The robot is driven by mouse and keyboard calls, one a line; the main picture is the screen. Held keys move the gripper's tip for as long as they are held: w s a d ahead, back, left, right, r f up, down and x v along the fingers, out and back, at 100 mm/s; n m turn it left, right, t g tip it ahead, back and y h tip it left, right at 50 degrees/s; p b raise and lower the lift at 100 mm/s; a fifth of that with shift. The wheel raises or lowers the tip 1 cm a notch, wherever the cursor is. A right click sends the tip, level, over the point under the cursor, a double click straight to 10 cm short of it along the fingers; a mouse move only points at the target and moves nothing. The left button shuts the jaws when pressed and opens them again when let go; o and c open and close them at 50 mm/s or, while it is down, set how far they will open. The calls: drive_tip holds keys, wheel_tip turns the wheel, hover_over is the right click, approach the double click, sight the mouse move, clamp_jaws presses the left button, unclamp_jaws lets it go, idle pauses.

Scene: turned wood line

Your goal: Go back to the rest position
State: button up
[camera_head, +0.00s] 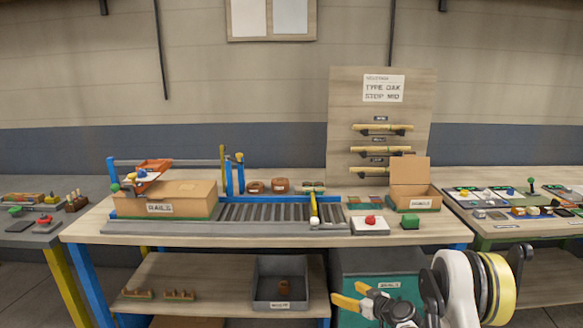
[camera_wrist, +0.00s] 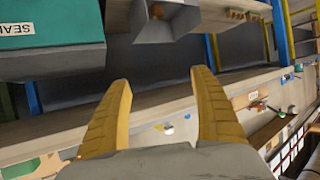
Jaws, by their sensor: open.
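My gripper (camera_head: 347,297) is in the lower right of the head view, in front of the workbench and below its top edge. Its yellow fingers are spread apart with nothing between them. In the wrist view the two yellow fingers (camera_wrist: 163,115) also stand apart and empty, with the bench edge and its top beyond them. The wooden workbench (camera_head: 85,232) stands in front of me, with a roller conveyor (camera_head: 265,212) along its middle.
A cardboard box (camera_head: 185,189) marked "RAILS" sits on the bench at left, and an open box (camera_head: 410,172) at right. A grey bin (camera_head: 265,290) and a teal bin (camera_head: 345,262) stand below.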

drive_tip(key=s+a+r+m+g+h, duration=0.1)
drive_tip(key=s+a+r, duration=0.1)
drive_tip(key=s+r, duration=0.65)
drive_tip(key=s+a+r+m+g+h, duration=0.1)
drive_tip(key=s+a+r+g, duration=0.15)
drive_tip(key=r, duration=1.15)
drive_tip(key=s+d+r+m+h, duration=0.1)
drive_tip(key=s+d+m+h, duration=0.1)
drive_tip(key=s, duration=1.3)
drive_tip(key=s+d+r+m+g+h, duration=0.1)
drive_tip(key=s+r+m+h, duration=0.1)
drive_tip(key=s, duration=1.3)
drive_tip(key=shift+d+r+h, duration=0.25)
drive_tip(key=shift+d+h, duration=0.05)
drive_tip(key=shift+d, duration=0.05)
